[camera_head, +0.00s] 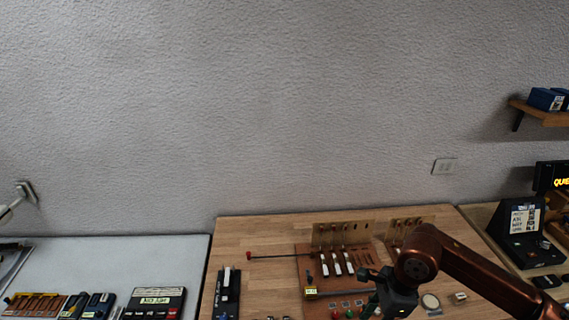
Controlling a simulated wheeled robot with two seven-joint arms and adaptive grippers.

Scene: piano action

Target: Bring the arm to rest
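My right arm comes in from the lower right, with a copper-brown link bent at a joint. Its dark gripper (376,289) is over the right part of a brown board with a piano action model (312,275) on the wooden table. The finger gap is too small and dark to read, and I see nothing clearly held. The model has several white-tipped upright parts (337,264) and a light wooden back plate (328,236). A second, similar plate (400,228) is partly hidden behind my arm. My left gripper is not in view.
A red-tipped rod (249,255) and a black tray (228,291) lie left of the model. A round pale disc (430,301) is right of my gripper. A grey table (120,256) with labelled boxes stands at left. An open black case (520,245) is at right.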

